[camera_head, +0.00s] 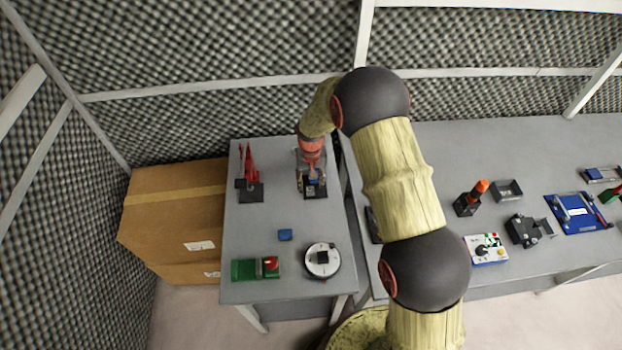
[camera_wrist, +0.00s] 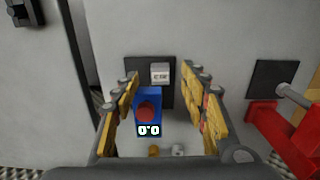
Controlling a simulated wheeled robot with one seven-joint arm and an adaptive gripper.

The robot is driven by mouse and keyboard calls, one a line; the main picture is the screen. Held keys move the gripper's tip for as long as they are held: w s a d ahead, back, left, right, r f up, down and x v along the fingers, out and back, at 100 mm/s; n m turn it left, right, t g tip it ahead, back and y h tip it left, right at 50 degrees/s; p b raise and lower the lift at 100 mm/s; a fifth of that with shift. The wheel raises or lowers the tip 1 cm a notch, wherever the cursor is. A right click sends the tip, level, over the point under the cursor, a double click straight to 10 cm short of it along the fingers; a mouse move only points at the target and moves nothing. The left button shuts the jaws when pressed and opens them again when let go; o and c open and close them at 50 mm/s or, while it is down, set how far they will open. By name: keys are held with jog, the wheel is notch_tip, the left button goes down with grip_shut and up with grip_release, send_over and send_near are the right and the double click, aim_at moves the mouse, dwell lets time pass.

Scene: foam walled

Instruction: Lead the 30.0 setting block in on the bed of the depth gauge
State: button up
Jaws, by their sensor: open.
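The depth gauge shows in the wrist view as a blue body (camera_wrist: 147,100) with a red round knob and a display reading 0.0.
A red stand (camera_head: 250,172) is left of the gauge. A blue block (camera_head: 285,235), a green-and-red device (camera_head: 257,268) and a round dial (camera_head: 322,261) are nearer the front. A brass piece (camera_wrist: 153,151) and a pale piece (camera_wrist: 178,150) lie near the gauge.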

aim_at(311, 192)
jog(key=shift+f, duration=2.5)
jog(key=shift+c, duration=1.3)
grip_shut()
